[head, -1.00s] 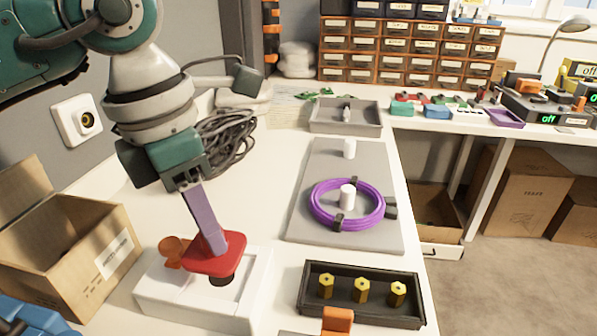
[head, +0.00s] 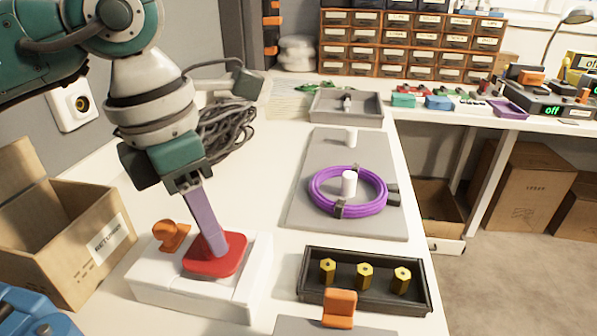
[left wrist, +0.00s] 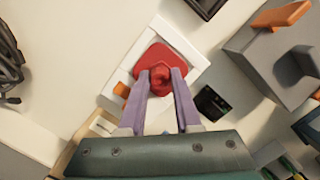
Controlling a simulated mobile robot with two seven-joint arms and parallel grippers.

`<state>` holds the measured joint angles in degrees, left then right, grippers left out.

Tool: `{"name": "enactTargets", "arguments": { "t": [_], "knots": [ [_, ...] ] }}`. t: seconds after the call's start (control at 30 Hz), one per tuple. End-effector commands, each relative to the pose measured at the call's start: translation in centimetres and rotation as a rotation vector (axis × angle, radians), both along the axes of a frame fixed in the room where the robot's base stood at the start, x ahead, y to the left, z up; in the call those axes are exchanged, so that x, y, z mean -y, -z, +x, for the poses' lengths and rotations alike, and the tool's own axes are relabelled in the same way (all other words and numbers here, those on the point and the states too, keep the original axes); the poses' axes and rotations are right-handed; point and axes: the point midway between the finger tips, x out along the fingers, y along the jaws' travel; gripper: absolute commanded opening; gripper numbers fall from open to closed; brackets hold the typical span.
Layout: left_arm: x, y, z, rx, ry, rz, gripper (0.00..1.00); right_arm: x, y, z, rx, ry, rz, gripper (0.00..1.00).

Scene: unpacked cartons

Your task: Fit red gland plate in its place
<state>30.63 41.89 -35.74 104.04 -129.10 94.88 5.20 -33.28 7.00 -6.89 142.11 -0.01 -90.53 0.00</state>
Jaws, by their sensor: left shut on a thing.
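The red gland plate (head: 217,256) is a flat red piece with rounded corners and a red knob (left wrist: 160,80) on top. It is at the top of a white block (head: 190,293), over the place where a dark round hole showed. I cannot tell whether it is fully seated. My left gripper (head: 215,240) points down from above, and its purple fingers are shut on the plate's knob, as the left wrist view also shows (left wrist: 161,82). The fingers hide part of the plate in the head view. My right gripper is not in view.
An orange piece (head: 173,236) stands on the white block beside the plate. An open carton (head: 65,235) is at the left. A black tray with yellow hex posts (head: 365,303) and a grey board with a purple cable coil (head: 300,215) lie to the right.

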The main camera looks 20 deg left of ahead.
Motion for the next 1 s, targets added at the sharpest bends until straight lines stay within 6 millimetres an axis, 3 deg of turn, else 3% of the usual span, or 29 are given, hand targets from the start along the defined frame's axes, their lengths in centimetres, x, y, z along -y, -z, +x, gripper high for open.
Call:
{"name": "enactTargets", "arguments": {
  "t": [0.4, 0.43, 0.7, 1.0],
  "knots": [
    [0.0, 1.3, 0.0, 0.000, 0.000, 0.000, 0.00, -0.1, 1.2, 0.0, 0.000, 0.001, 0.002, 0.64],
    [0.0, 1.2, 0.0, 0.000, 0.000, 0.000, 0.35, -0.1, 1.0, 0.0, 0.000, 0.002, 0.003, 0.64],
    [0.0, 1.2, 0.0, 0.000, 0.000, 0.000, 0.66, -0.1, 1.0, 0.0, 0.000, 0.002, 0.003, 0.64],
    [0.0, 0.9, 0.0, 0.001, 0.000, -0.001, 0.67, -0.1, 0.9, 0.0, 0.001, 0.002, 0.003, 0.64]
  ]
}}
